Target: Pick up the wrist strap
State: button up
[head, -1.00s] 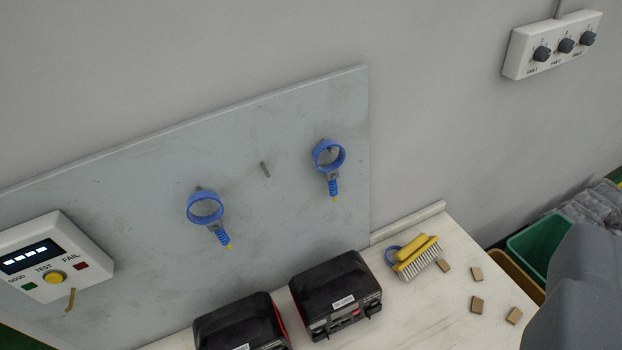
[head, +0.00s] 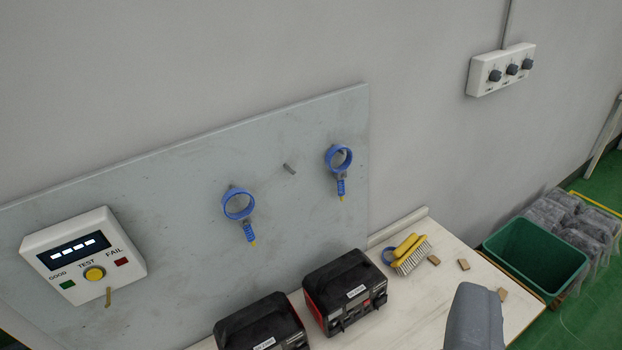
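Two blue wrist straps hang on pegs on the grey board. One wrist strap (head: 238,205) hangs near the middle of the board, its ribbed blue cord end with a yellow tip pointing down. The other wrist strap (head: 339,158) hangs near the board's right edge in the same way. A bare peg (head: 289,168) sticks out between them. A grey part at the bottom right, likely mine, stands in front of the bench. My gripper's fingers do not show.
A test box (head: 84,258) with a lit display is at the left of the board. Two black cases (head: 345,292) stand on the pale bench (head: 405,318). A yellow brush (head: 407,252) and small brown blocks (head: 464,265) lie there. A green bin (head: 537,256) and a wall knob box (head: 501,70) are right.

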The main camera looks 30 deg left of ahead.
aim_at(340, 173)
jog(key=u, duration=0.15)
jog(key=i, duration=0.95)
